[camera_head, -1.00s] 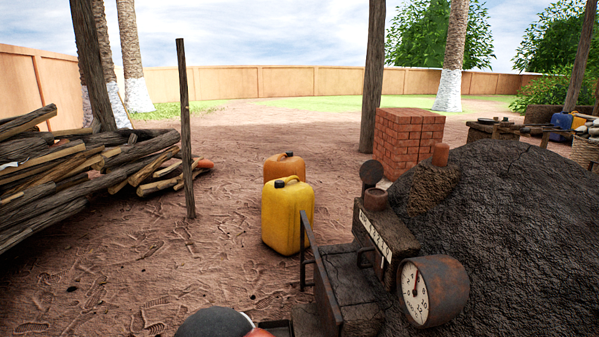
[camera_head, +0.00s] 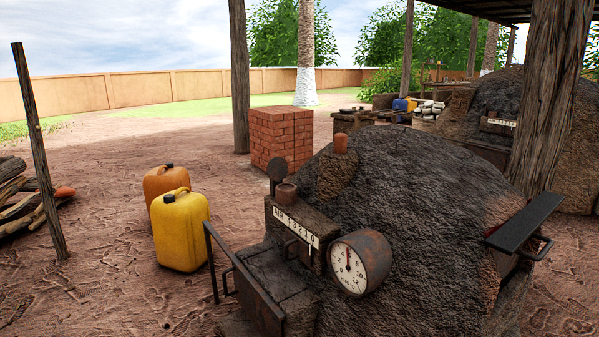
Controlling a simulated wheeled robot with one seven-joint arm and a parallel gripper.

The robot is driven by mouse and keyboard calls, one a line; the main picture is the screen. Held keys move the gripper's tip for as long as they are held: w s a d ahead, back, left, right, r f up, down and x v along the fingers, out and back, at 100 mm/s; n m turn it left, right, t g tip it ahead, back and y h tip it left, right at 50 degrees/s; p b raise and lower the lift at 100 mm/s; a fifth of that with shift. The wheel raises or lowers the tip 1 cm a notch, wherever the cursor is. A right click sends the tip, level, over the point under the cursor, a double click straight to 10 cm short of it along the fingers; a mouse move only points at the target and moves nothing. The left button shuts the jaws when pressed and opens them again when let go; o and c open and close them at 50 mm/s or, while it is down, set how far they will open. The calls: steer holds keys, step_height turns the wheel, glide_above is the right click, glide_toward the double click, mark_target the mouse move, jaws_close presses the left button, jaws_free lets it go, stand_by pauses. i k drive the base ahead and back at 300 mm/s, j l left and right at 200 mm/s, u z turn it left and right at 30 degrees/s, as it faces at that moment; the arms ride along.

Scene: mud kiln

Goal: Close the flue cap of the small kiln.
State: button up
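The small kiln (camera_head: 420,215) is a dark mud dome filling the middle and right. On its front left block stands a short rusty pipe, the flue (camera_head: 287,194). A dark round disc, apparently the flue cap (camera_head: 277,168), stands upright on edge beside and behind the pipe, so the cap looks open. Another short clay stub (camera_head: 341,144) sits higher on the dome. My gripper is not in view.
A dial gauge (camera_head: 359,263), a numbered scale (camera_head: 296,225) and a metal door with handle (camera_head: 245,285) are on the kiln's front. A shelf (camera_head: 525,222) juts out right. Jerrycans (camera_head: 181,232) stand left on open ground; a post (camera_head: 553,95) stands behind right.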

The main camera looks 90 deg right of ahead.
mark_target(277, 168)
steer(key=i+l+z, duration=0.25)
steer(key=z, duration=0.15)
steer(key=i+l+z, duration=0.1)
steer(key=i+z, duration=0.75)
steer(key=i+j+z, duration=0.1)
steer(key=i+z, duration=0.2)
steer(key=z, duration=0.15)
steer(key=i+z, duration=0.1)
steer(key=i, duration=0.5)
steer(key=i+j+z, duration=0.15)
steer(key=i, duration=0.4)
steer(key=i+j+z, duration=0.1)
steer(key=i, duration=0.5)
steer(key=z, duration=3.4)
steer(key=k+j, duration=0.05)
steer(key=j, duration=0.05)
